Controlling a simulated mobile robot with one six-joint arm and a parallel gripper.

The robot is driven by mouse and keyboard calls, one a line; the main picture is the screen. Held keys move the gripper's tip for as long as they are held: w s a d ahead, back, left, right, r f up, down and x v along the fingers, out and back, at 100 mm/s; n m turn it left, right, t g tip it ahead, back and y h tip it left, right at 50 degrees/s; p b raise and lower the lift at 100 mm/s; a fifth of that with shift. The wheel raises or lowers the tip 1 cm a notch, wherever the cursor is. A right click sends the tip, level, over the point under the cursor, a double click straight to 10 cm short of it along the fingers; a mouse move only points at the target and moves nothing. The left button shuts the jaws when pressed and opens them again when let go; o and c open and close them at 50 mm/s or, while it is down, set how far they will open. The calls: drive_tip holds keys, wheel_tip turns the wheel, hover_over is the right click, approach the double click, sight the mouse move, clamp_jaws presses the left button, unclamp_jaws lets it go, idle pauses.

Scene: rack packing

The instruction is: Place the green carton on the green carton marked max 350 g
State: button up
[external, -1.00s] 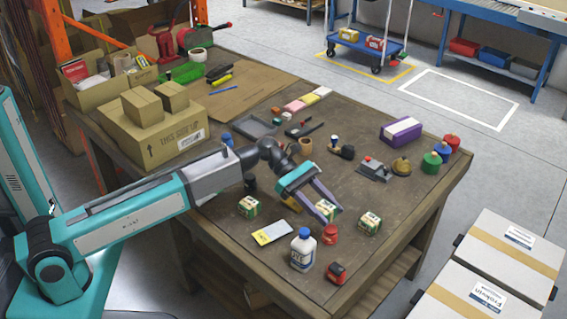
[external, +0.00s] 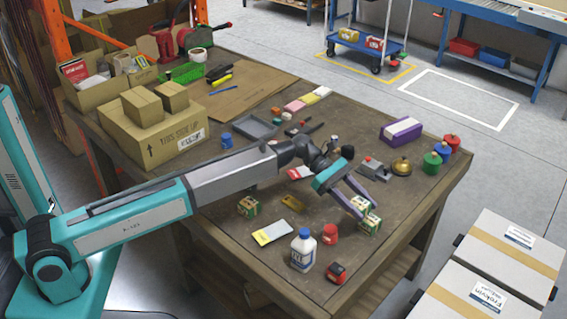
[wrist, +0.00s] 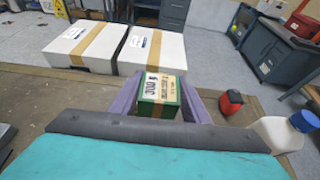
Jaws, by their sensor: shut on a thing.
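My gripper (external: 362,208) is shut on a green carton (external: 361,203) with a pale label. In the wrist view the held carton (wrist: 158,92) sits between the two purple fingers, with black print on its top. Another green carton (external: 370,225) stands on the table directly below and partly behind the held one in the external view. I cannot tell whether the two touch. A third green carton (external: 248,207) stands apart to the left. The max 350 g marking cannot be read in the external view.
A white bottle (external: 303,250), a red jar (external: 330,234) and a small red object (external: 336,273) stand near the front. A yellow and white card (external: 272,233) lies left of the bottle. A purple box (external: 401,131) and several knobbed weights stand behind, to the right.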

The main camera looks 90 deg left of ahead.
sight(372, 220)
drive_tip(key=shift+w+a+f, duration=0.1)
drive_tip(key=shift+w+a, duration=0.15)
drive_tip(key=shift+w, duration=0.75)
drive_tip(key=shift+w+a+f, duration=0.1)
drive_tip(key=shift+w+a, duration=0.15)
drive_tip(key=shift+w, duration=0.7)
drive_tip(key=shift+w+a, duration=0.1)
drive_tip(key=shift+w, duration=0.4)
drive_tip(key=shift+s+f, duration=0.1)
drive_tip(key=shift+f, duration=1.65)
drive_tip(key=shift+f, duration=0.1)
drive_tip(key=o, duration=1.3)
drive_tip(key=v, duration=1.2)
